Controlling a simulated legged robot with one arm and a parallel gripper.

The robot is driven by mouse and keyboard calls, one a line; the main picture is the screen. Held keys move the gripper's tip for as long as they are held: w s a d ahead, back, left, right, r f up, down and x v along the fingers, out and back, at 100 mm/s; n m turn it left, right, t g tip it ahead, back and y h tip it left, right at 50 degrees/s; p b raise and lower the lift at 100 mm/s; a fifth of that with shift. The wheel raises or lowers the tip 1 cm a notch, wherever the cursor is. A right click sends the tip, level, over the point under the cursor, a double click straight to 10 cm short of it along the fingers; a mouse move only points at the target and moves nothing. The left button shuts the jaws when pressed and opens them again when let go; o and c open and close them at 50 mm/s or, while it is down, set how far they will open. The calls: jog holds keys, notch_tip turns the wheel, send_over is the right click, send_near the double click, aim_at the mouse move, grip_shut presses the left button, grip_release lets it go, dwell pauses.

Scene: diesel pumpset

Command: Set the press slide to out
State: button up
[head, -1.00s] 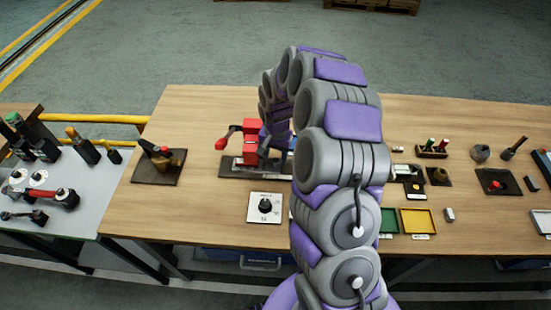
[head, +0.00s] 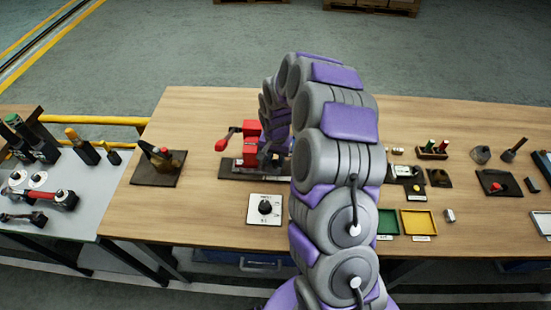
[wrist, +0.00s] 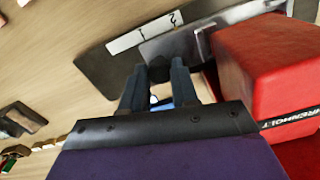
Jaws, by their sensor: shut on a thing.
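The red press (head: 251,134) stands on a dark base plate (head: 228,171) on the wooden bench, left of my arm in the head view. A lever with a red knob (head: 221,145) points left from it. In the wrist view the red press body (wrist: 262,75) fills the right side, and a metal rail (wrist: 185,43) runs along the dark base (wrist: 98,68). My gripper (wrist: 158,85) is down over the base beside the red body, its fingers close together around a small part of the press slide. That part is mostly hidden; a small bluish-white bit shows between the fingers.
A dial panel (head: 265,209) sits in front of the press. A brown fixture (head: 160,165) stands left. Green and yellow trays (head: 418,222) lie right. Bare bench lies behind the press.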

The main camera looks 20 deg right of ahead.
grip_shut()
jog(key=s+d, duration=0.1)
jog(key=d, duration=0.2)
jog(key=s+d+p, duration=0.1)
jog(key=d, duration=0.2)
jog(key=s+d, duration=0.2)
jog(key=d, duration=0.1)
jog(key=shift+d+p, duration=0.3)
jog(key=shift+p, duration=0.1)
jog(key=shift+w, duration=0.1)
jog(key=shift+a, duration=0.15)
